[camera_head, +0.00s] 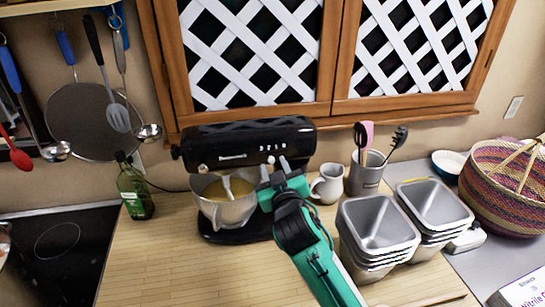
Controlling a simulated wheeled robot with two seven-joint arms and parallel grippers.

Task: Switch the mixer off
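The black stand mixer (222,142) stands on the wooden counter against the back wall, with a row of small light marks or controls on its head. Its metal bowl (236,212) holds a yellowish mix, and a pale beater reaches down into it. My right gripper (274,169), on a green and black arm, is in front of the right part of the mixer head, just below the controls. Its two fingers stand apart with nothing seen between them. Whether they touch the mixer I cannot tell. My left gripper is out of view.
A white jug (328,184) and a utensil crock (367,176) stand right of the mixer. Stacked metal tins (378,224) are near my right arm. A green bottle (134,190) and a black cooktop (60,245) are at left. The front-left counter is clear.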

